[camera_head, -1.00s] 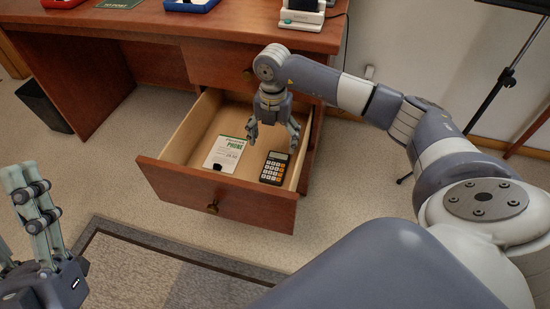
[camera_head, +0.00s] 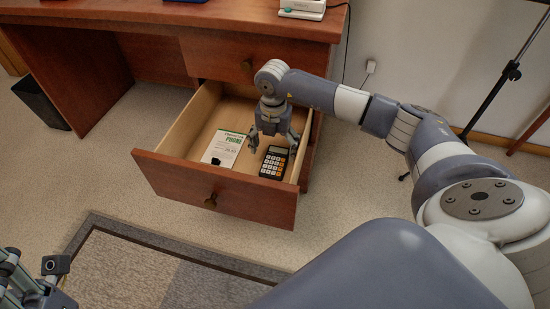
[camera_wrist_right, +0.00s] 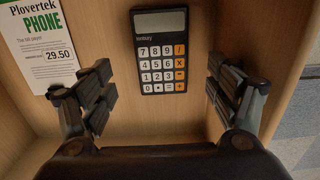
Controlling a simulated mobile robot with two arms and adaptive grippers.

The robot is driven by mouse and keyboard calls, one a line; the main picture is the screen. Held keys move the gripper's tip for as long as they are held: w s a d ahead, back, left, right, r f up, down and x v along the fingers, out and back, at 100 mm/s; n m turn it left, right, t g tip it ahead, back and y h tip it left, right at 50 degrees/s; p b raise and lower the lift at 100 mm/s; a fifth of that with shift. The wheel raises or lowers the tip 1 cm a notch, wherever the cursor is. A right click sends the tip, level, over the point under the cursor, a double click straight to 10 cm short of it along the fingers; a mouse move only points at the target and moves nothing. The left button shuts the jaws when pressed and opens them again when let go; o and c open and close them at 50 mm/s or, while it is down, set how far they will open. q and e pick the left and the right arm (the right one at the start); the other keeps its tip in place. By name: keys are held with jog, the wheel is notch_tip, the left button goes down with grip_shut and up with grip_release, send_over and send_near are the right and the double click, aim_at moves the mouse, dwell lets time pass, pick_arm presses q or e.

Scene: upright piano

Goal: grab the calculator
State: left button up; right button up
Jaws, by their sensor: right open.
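A dark calculator (camera_head: 274,163) with pale and orange keys lies in the open wooden drawer (camera_head: 215,194), near its right side. In the right wrist view the calculator (camera_wrist_right: 162,50) lies face up between and beyond the two fingers. My right gripper (camera_head: 273,145) is open and empty, above the drawer just behind the calculator in the head view; in the wrist view the gripper (camera_wrist_right: 165,95) has its fingers apart on either side. My left gripper (camera_head: 35,285) is at the lower left corner, partly cut off, and its opening cannot be made out.
A white and green phone card (camera_head: 223,149) lies left of the calculator in the drawer. The drawer walls stand close around my right gripper. The desk top (camera_head: 200,18) is above and behind. A dark bin (camera_head: 40,105) and a rug (camera_head: 130,270) are on the floor.

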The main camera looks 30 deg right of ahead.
aim_at(275, 161)
jog(key=f, duration=0.1)
jog(key=f+b, duration=0.1)
jog(key=f, duration=0.1)
jog(key=f+b, duration=0.1)
jog(key=shift+d+f, duration=0.3)
jog(key=shift+f, duration=0.05)
jog(key=shift+w+f, duration=0.1)
jog(key=shift+f, duration=0.05)
jog(key=c, duration=1.2)
